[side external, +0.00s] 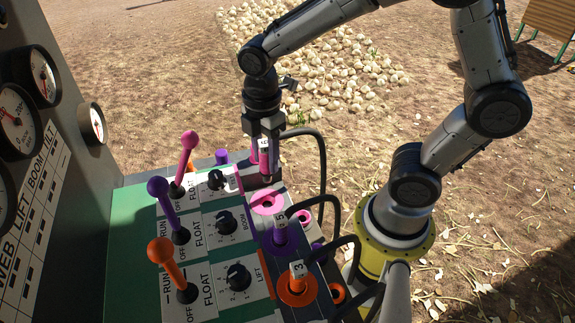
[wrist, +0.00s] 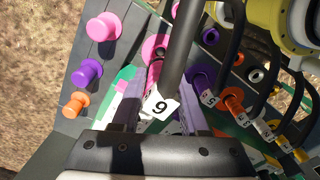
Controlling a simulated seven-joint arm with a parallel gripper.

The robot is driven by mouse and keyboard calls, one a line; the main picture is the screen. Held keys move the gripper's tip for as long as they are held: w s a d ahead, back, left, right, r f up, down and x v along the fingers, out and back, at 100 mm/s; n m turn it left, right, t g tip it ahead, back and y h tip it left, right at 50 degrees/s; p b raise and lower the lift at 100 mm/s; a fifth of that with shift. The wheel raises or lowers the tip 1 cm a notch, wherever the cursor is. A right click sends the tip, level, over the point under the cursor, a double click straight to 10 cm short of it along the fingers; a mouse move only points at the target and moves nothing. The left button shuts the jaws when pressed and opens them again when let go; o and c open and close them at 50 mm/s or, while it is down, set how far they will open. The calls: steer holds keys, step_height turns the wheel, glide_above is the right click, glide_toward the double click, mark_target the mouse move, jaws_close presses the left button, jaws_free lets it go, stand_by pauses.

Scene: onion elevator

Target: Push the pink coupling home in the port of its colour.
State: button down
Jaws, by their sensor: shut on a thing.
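My gripper (side external: 264,158) points down over the far end of the port block and is shut on the pink coupling (side external: 265,168). A black hose runs from the coupling. In the wrist view, my gripper (wrist: 172,82) straddles the coupling, and its white tag (wrist: 158,106) reads 9. The hose hides much of the coupling there. The large pink port ring (side external: 266,201) has an open centre and lies just in front of the coupling in the side view. A pink ring (wrist: 156,46) also shows beyond the fingers in the wrist view. The coupling looks apart from the port, though its lower end is hard to see.
A purple coupling (side external: 281,238) and an orange coupling (side external: 298,285) stand in the block, with looping hoses at their right. A smaller pink ring (side external: 301,217) lies beside the large one. Pink (side external: 187,150), purple (side external: 160,192) and orange (side external: 163,255) levers rise at the left.

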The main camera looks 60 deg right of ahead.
mark_target(265, 173)
steer(key=shift+a, duration=0.35)
steer(key=shift+a+f, duration=0.1)
steer(key=shift+f, duration=2.95)
steer(key=shift+f, duration=1.2)
